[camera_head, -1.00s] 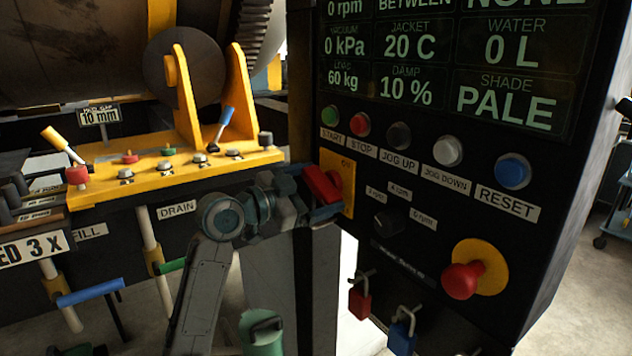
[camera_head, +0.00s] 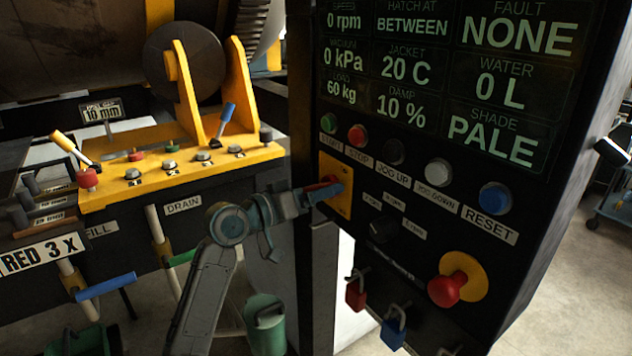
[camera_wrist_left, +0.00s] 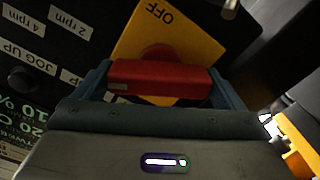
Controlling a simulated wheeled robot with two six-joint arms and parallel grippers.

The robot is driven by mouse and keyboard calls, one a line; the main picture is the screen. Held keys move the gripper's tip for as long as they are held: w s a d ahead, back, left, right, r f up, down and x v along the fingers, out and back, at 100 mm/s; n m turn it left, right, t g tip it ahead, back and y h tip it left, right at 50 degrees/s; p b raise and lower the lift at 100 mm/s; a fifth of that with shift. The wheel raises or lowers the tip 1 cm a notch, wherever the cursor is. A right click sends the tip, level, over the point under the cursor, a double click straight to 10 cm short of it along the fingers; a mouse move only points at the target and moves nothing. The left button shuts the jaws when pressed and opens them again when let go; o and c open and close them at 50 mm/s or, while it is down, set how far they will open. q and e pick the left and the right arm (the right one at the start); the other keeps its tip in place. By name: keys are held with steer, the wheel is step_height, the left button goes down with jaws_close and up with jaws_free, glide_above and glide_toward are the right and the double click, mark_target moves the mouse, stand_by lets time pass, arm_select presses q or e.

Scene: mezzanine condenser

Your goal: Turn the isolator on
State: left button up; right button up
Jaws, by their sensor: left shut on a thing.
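The isolator is a red bar handle (camera_head: 325,185) on a yellow plate (camera_head: 340,205) at the left edge of the black control panel. My left gripper (camera_head: 322,194) reaches it from the left and hides part of the handle. In the left wrist view, the red handle (camera_wrist_left: 160,80) lies between the two fingers (camera_wrist_left: 160,88), which are shut on it. The yellow plate (camera_wrist_left: 195,50) shows behind it with the word OFF, turned nearly upside down. Any ON mark is hidden or unreadable. My right gripper is not in view.
Several round buttons (camera_head: 438,172) and a dark selector knob (camera_head: 384,229) sit right of the isolator. A red mushroom button (camera_head: 447,289) is lower right. Red (camera_head: 355,291) and blue (camera_head: 394,328) padlocks hang below. A yellow bracket with levers (camera_head: 185,170) stands to the left.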

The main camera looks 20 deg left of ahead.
arm_select(q)
steer(key=shift+n+p, duration=1.1)
steer(key=shift+n, duration=0.4)
steer(key=o, duration=0.7)
steer(key=shift+a, duration=0.1)
steer(key=shift+s+a+f, duration=0.1)
steer(key=shift+s+a, duration=0.05)
steer(key=shift+s, duration=0.15)
steer(key=b+v, duration=0.4)
steer(key=v, duration=0.6)
